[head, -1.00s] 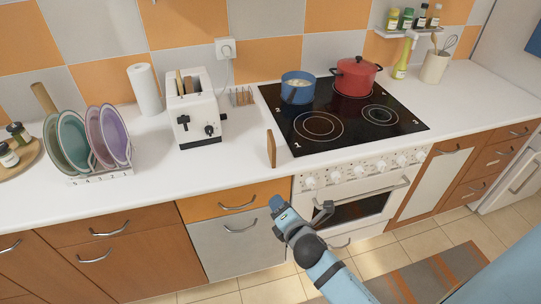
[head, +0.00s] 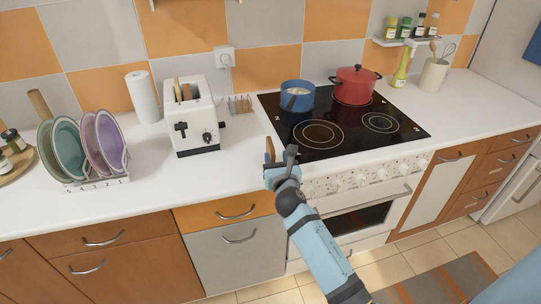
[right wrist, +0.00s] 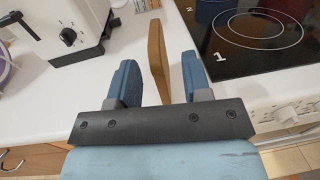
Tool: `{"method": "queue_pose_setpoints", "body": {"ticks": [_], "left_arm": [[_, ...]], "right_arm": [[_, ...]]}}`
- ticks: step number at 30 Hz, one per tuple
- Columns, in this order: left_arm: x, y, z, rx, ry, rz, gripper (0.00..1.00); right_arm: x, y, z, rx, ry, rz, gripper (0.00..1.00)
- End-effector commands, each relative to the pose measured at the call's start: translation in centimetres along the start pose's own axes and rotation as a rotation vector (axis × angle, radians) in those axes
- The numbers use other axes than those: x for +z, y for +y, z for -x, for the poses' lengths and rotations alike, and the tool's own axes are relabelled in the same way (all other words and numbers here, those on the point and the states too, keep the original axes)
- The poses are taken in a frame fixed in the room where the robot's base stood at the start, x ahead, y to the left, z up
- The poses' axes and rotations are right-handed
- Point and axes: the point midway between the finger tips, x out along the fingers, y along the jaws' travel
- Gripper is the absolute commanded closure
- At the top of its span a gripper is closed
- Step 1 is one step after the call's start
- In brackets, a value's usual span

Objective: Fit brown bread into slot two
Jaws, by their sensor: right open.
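The brown bread slice (head: 270,149) stands upright on the white counter, just left of the hob; my gripper hides its lower part in the head view. In the right wrist view the bread (right wrist: 158,58) shows edge-on between the two blue fingers. My right gripper (head: 280,164) is open around it, with a gap visible on each side; the gripper also shows in the right wrist view (right wrist: 160,80). The white toaster (head: 196,132) stands behind and left of the bread, with a tan slice (head: 179,89) poking from its top. My left gripper is out of view.
A dish rack with plates (head: 98,182) stands at the left, and a paper towel roll (head: 143,97) beside the toaster. A blue pot (head: 297,97) and a red pot (head: 356,87) sit on the black hob (head: 350,143). The counter before the toaster is clear.

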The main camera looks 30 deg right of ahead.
Motion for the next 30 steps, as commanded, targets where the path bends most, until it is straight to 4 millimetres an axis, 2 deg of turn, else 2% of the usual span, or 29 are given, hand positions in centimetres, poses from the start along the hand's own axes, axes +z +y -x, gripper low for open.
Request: {"method": "queue_pose_setpoints", "body": {"ticks": [5,12,21,22,23,27,28,30], "left_arm": [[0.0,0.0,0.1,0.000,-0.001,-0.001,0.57],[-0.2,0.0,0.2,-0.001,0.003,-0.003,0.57],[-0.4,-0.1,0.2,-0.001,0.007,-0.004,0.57],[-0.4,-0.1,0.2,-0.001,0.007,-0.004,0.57],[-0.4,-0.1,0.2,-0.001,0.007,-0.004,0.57],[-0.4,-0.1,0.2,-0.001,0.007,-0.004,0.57],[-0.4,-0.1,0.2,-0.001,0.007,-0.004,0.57],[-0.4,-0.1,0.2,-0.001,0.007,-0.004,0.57]], "right_arm": [[0.1,0.2,-1.5,-0.001,0.001,-0.004,0.55],[0.1,0.6,-4.9,0.000,0.001,-0.002,0.55],[0.1,0.5,-5.5,0.000,0.001,-0.001,0.55],[0.1,0.5,-5.5,0.000,0.001,-0.001,0.58],[0.1,0.5,-5.5,0.000,0.001,-0.001,0.65],[0.1,0.5,-5.4,0.000,0.001,-0.001,0.97],[0.1,0.5,-5.4,0.000,0.001,-0.001,1.00],[0.1,0.5,-5.4,0.000,0.001,-0.001,1.00]]}}
